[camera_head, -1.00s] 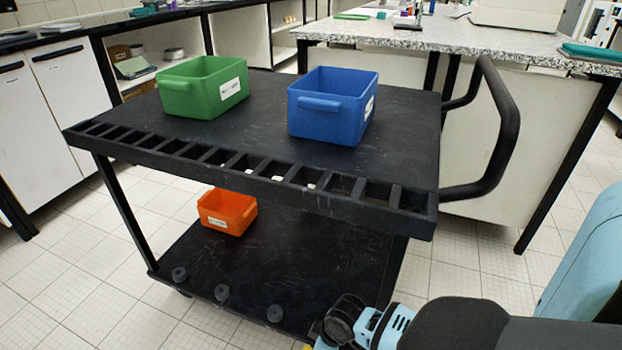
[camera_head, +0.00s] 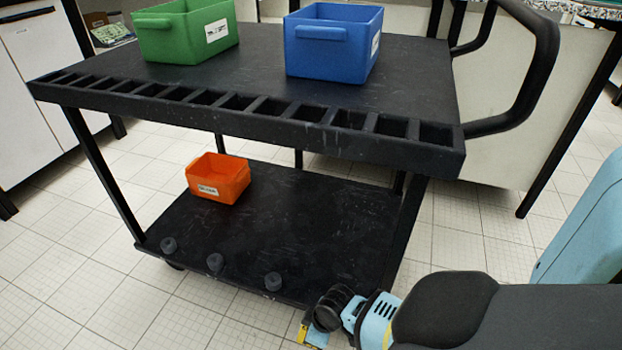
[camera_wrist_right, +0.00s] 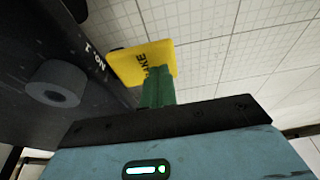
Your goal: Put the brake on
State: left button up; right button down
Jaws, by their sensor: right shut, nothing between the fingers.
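The yellow brake pedal (camera_wrist_right: 142,64), lettered "BRAKE", sticks out beside the black lower shelf of the cart in the right wrist view. In the head view, yellow (camera_head: 312,334) shows at the shelf's near right corner, partly covered by my right wrist. My right gripper (camera_wrist_right: 158,80) is shut and empty. Its green fingers point at the pedal and overlap its near edge in the wrist view; I cannot tell whether they touch it. The black cart (camera_head: 290,122) stands in front of me. My left gripper is not in view.
A green bin (camera_head: 185,35) and a blue bin (camera_head: 330,45) stand on the cart's top. An orange bin (camera_head: 218,180) stands on its lower shelf, with round dark knobs (camera_head: 215,262) along the near edge. Tiled floor (camera_head: 90,270) is clear at left.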

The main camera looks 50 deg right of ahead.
jog(key=shift+a, duration=0.1)
dwell(0.4)
jog(key=shift+a+f, duration=0.1)
jog(key=shift+s+a+f+h+p, duration=0.2)
jog(key=shift+h+p, duration=0.15)
jog(key=shift+h, duration=0.15)
jog(key=shift+s+a+f+t+h, duration=0.1)
jog(key=shift+a+f+t+h, duration=0.2)
jog(key=shift+t+h, duration=0.1)
jog(key=shift+a+f+n+h+p, duration=0.1)
jog(key=shift+f+n+h+p, duration=0.2)
jog(key=shift+f+p, duration=0.1)
jog(key=f, duration=0.1)
jog(key=a+f, duration=0.1)
jog(key=shift+s+f, duration=0.25)
jog(key=shift+f, duration=0.1)
jog(key=shift+f, duration=0.1)
